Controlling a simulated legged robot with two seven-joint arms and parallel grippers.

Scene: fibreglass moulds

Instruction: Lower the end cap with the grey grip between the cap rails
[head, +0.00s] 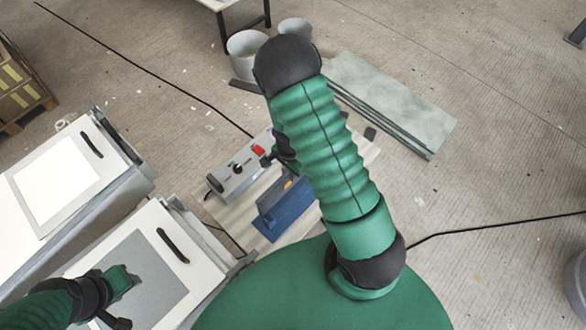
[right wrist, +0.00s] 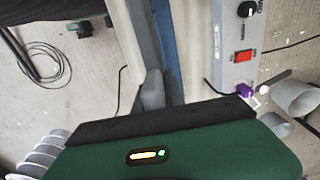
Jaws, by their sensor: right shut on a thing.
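My right gripper (right wrist: 162,92) is shut, with a grey piece at its jaws in the right wrist view; I take this as the grip of the end cap, whose body I cannot make out. In the head view my right arm hides most of that gripper, above a blue trough-like part (head: 286,208). I cannot make out the cap rails or the cap's fit between them. My left gripper (head: 122,283) is over a grey-and-white panel; its jaw state is unclear.
A grey control box (head: 238,178) with a red switch (right wrist: 243,56) stands beside the blue part. White panels with black handles (head: 172,245) fill the left. Two buckets (head: 247,52) and grey boards (head: 392,100) lie beyond. A black cable crosses the floor.

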